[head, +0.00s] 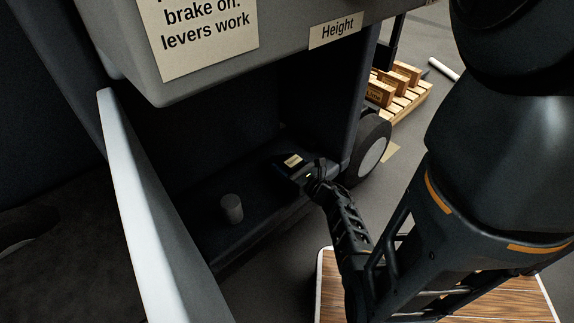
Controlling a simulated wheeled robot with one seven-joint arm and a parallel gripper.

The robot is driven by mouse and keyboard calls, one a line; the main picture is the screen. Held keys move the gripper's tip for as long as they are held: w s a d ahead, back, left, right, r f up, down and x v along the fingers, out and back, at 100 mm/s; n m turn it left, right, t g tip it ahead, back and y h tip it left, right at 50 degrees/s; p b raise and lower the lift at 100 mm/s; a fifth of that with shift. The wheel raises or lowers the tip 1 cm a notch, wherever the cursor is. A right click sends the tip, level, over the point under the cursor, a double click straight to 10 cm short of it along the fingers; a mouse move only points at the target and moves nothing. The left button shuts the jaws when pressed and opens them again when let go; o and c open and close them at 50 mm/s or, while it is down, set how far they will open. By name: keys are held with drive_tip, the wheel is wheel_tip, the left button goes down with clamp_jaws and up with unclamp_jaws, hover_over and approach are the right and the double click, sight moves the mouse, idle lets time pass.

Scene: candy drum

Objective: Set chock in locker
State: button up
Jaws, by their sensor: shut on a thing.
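The locker (215,190) is a dark, open compartment low in the grey machine body. My gripper (302,174) reaches in at its right front, with a small green light showing. It is shut on a dark block with a pale label, which I take to be the chock (291,160). The label is too small to read. The chock is over the right part of the locker floor; I cannot tell whether it touches the floor. The fingertips are hard to make out against the dark.
A grey cylinder (232,208) stands on the locker floor, left of the chock. A pale-edged panel (150,200) stands at the left of the opening. A wheel (372,152) is to the right. Behind it, a pallet (408,97) holds wooden blocks. A wood-topped surface (490,300) lies at lower right.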

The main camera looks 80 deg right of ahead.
drive_tip(key=o, duration=1.6)
drive_tip(key=shift+f, duration=0.1)
drive_tip(key=shift+c, duration=0.2)
drive_tip(key=shift+s+a+p, duration=0.2)
drive_tip(key=shift+p, duration=0.1)
drive_tip(key=p+v, duration=0.1)
drive_tip(key=v, duration=1)
drive_tip(key=shift+s+a, duration=0.15)
drive_tip(key=shift+s, duration=0.05)
